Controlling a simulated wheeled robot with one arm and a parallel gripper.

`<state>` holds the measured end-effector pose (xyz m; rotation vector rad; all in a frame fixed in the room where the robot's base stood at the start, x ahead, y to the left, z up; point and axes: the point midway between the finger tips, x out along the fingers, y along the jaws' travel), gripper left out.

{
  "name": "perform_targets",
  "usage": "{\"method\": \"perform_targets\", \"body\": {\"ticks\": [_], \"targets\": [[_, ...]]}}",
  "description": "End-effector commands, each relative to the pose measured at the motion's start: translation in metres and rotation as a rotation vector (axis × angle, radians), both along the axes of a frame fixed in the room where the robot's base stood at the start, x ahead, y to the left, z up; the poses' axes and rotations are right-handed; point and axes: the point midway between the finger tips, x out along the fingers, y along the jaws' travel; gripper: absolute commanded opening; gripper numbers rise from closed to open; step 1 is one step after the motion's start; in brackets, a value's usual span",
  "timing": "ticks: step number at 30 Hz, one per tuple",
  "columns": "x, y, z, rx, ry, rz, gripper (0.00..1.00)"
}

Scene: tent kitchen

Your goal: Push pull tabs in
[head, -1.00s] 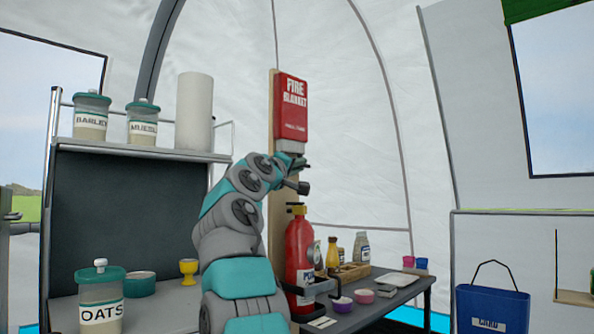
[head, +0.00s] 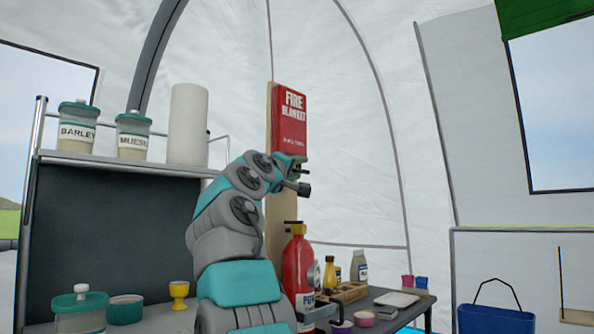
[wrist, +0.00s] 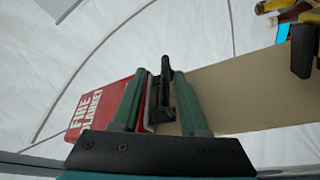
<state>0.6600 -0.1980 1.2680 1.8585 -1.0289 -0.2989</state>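The red fire blanket case (head: 291,118) hangs on a tall wooden board (head: 279,215). It also shows in the wrist view (wrist: 98,104), its lower end at the fingers. My gripper (head: 297,168) is at the bottom end of the case. In the wrist view, its two teal fingers (wrist: 160,85) stand apart, the left one overlapping the case. A dark narrow piece (wrist: 165,78) and a pale edge (wrist: 151,108) show in the gap. I cannot tell whether the dark piece is a pull tab, or whether the fingers touch it. The tabs are not clearly visible in the head view.
A red fire extinguisher (head: 297,268) stands below my gripper, by a dark table (head: 385,318) with bottles and small cups. A shelf (head: 130,160) at left holds jars and a paper roll (head: 188,125). A blue bucket (head: 495,320) is at right.

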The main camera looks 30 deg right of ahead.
Motion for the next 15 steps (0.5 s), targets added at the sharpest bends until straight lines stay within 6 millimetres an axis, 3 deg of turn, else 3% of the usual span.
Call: {"method": "perform_targets", "body": {"ticks": [9, 15], "targets": [[-0.001, 0.002, -0.003, 0.002, 0.002, -0.001, 0.43], [-0.012, 0.015, -0.011, 0.002, 0.005, -0.002, 0.43]]}}
